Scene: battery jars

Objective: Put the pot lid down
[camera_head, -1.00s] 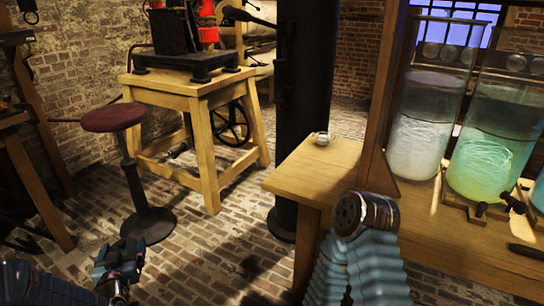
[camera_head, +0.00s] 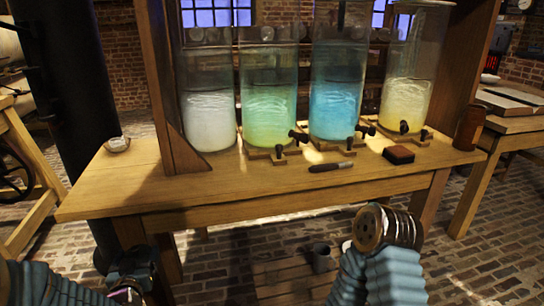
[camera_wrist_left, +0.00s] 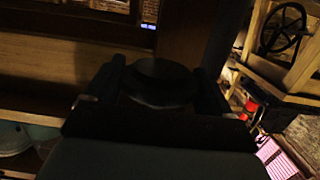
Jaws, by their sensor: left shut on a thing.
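My left gripper (camera_head: 135,272) is at the lower left of the head view, low in front of the wooden table's left end. In the left wrist view, its fingers (camera_wrist_left: 160,92) are shut on a dark round thing, which I take to be the pot lid (camera_wrist_left: 160,72). The lid is in deep shadow and I cannot make it out clearly in the head view. A small round pale thing (camera_head: 117,144) sits on the table's left corner. My right arm comes in at the lower right; its fingers do not show.
The wooden table (camera_head: 110,190) carries several tall glass jars with coloured liquid (camera_head: 268,100) and small taps. A dark-handled tool (camera_head: 330,166), a dark block (camera_head: 398,154) and a brown jar (camera_head: 469,127) lie or stand along it. Its left front top is clear.

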